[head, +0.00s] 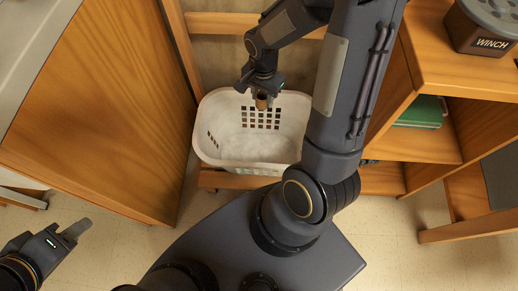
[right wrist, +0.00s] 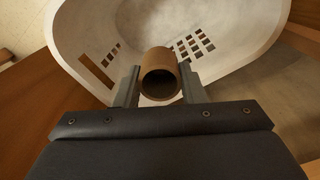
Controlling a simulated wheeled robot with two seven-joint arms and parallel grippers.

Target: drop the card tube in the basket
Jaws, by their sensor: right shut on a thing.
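The card tube (head: 262,103) is a short brown hollow cylinder. My right gripper (head: 263,95) is shut on it and holds it over the white basket (head: 222,160). In the right wrist view the tube (right wrist: 158,62) sits between the two fingers of my right gripper (right wrist: 160,88), its open end facing the camera. The basket (right wrist: 78,62) lies behind it in that view, with square holes in its walls. The visible part of its inside looks empty. My left gripper (head: 77,231) is at the lower left, far from the basket, and its finger gap is unclear.
A wooden cabinet (head: 105,110) stands left of the basket. Wooden shelving (head: 455,75) stands at the right, with a box marked WINCH (head: 480,30) on top and green books (head: 422,112) inside. The basket rests on a low wooden shelf (head: 215,180). Pale tiled floor (head: 120,235) is open at the lower left.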

